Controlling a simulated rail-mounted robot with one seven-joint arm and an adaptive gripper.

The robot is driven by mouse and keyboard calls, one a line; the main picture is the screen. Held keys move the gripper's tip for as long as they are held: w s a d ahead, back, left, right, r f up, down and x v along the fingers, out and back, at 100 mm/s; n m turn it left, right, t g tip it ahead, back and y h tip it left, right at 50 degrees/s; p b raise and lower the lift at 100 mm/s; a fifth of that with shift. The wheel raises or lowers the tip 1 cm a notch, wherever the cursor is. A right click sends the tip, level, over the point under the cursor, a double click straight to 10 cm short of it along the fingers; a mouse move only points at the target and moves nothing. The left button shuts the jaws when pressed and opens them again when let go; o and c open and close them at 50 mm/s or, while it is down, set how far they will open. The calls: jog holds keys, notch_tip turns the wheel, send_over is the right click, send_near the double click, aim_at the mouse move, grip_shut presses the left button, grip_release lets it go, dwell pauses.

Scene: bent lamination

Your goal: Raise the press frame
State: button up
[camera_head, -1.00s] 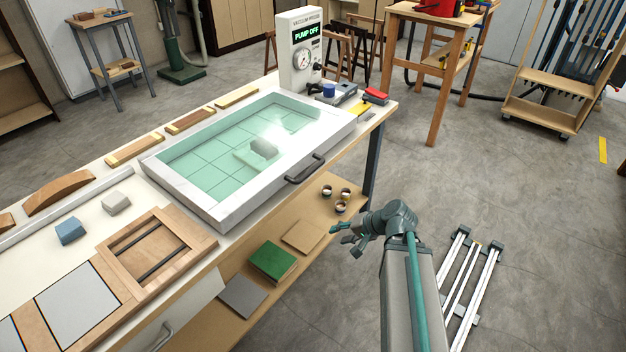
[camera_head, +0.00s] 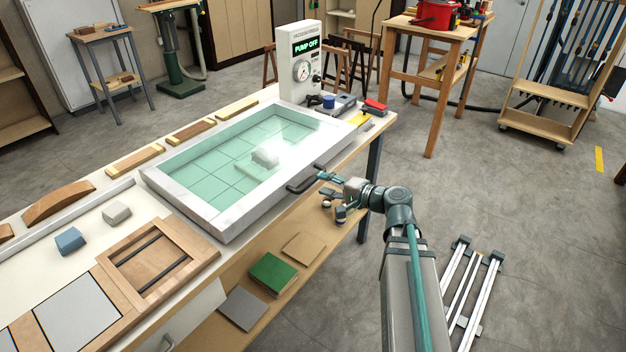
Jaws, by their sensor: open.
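The press frame (camera_head: 228,231) is a white rectangular frame with a clear greenish sheet (camera_head: 215,178) marked in a grid. It lies flat on the workbench. A grey block shows under or on the sheet near its middle. A dark handle (camera_head: 300,186) sticks out from the frame's front edge. My gripper (camera_head: 325,184) is open at the right end of this handle, its fingers pointing left. I cannot tell whether the fingers touch the handle or surround it.
A vacuum gauge box (camera_head: 300,62) reading "PUMP OFF" stands at the bench's far end. A wooden frame (camera_head: 153,262) and blue block (camera_head: 70,241) lie at the left. Small cans (camera_head: 340,214) and a green book (camera_head: 272,274) sit on the lower shelf.

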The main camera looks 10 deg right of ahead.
aim_at(315, 181)
jog(key=shift+x, duration=2.45)
grip_shut()
